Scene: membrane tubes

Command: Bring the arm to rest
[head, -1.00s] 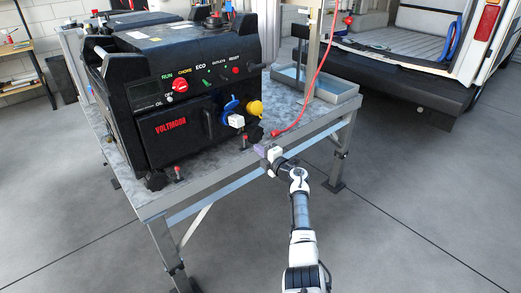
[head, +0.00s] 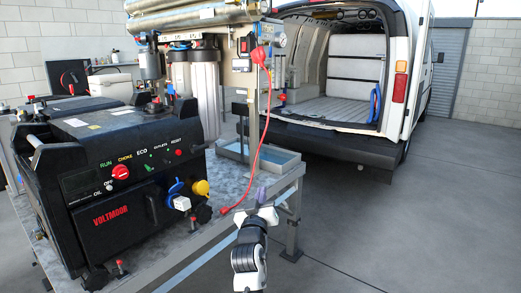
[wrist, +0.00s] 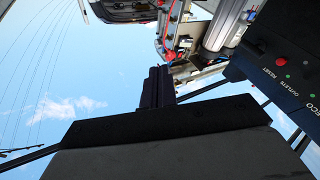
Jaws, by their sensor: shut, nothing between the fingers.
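My gripper (head: 262,193) is in the lower middle of the head view, raised in front of the table's right front corner and pointing upward. In the wrist view its two dark fingers (wrist: 158,84) lie together, with nothing between them. It appears apart from the table and from the things on it. Part of it is hard to make out in the head view.
A black generator (head: 125,185) stands on the metal table (head: 228,196) to the left. A red cable (head: 263,135) hangs from the filter frame close behind my gripper. A grey tray (head: 272,166) sits at the table's right end. Open floor (head: 385,225) and a white van (head: 402,75) are right.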

